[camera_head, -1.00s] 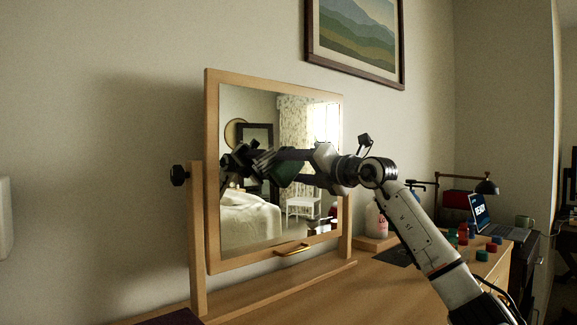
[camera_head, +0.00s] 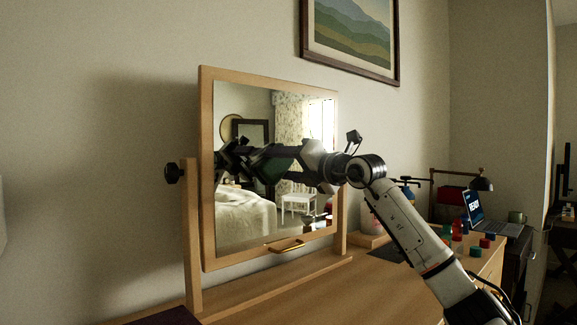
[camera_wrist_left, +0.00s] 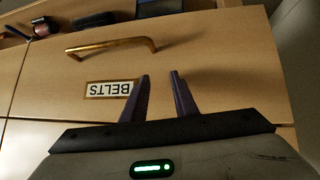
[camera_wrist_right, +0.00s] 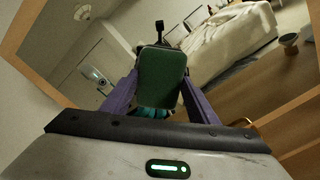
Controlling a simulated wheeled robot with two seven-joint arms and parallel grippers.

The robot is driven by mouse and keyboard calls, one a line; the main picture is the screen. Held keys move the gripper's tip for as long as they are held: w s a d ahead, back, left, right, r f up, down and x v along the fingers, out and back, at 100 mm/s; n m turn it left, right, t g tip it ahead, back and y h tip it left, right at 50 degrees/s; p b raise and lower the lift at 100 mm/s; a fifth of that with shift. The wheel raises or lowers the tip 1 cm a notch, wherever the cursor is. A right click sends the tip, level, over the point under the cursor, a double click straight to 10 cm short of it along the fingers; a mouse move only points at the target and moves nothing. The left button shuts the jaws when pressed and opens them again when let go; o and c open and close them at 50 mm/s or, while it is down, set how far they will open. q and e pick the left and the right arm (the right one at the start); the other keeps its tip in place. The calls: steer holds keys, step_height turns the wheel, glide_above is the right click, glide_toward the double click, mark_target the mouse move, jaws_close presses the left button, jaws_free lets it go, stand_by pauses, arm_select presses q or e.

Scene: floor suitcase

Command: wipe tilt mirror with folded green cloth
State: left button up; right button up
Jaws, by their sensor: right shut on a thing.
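The tilt mirror (camera_head: 240,215) stands on a wooden stand, its glass in a light wood frame. My right gripper (camera_head: 284,164) is in front of the middle of the glass, and its reflection shows to the left. In the right wrist view, my right gripper (camera_wrist_right: 160,92) is shut on the folded green cloth (camera_wrist_right: 163,76), a rounded dark green pad. I cannot tell whether the cloth touches the glass. My left gripper (camera_wrist_left: 160,78) shows only in the left wrist view; it is open and empty before a drawer front with a BELTS label (camera_wrist_left: 110,89).
A brass drawer handle (camera_wrist_left: 112,46) is near the left gripper. A black knob (camera_head: 174,173) sits on the mirror's left post. A picture hangs above.

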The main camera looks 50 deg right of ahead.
steer(key=shift+w+a+f+b, duration=0.1)
steer(key=shift+w+a+b, duration=0.05)
steer(key=shift+a, duration=1.25)
steer(key=shift+w+a+r+b, duration=0.1)
steer(key=shift+w+a, duration=0.05)
steer(key=shift+a, duration=1.2)
steer(key=shift+w+a+f+b, duration=0.1)
steer(key=shift+w+a+b, duration=0.05)
steer(key=shift+a, duration=1.25)
steer(key=shift+d+r+p, duration=0.1)
steer(key=shift+r+p, duration=1.1)
steer(key=shift+r, duration=0.2)
steer(key=shift+s+d+f, duration=0.1)
steer(key=shift+d+f, duration=0.05)
steer(key=shift+d, duration=0.85)
steer(key=shift+s+d, duration=0.1)
steer(key=shift+d, duration=0.9)
steer(key=s+d+p, duration=0.1)
steer(key=d, duration=0.7)
steer(key=shift+p, duration=0.4)
steer(key=shift+a, duration=0.15)
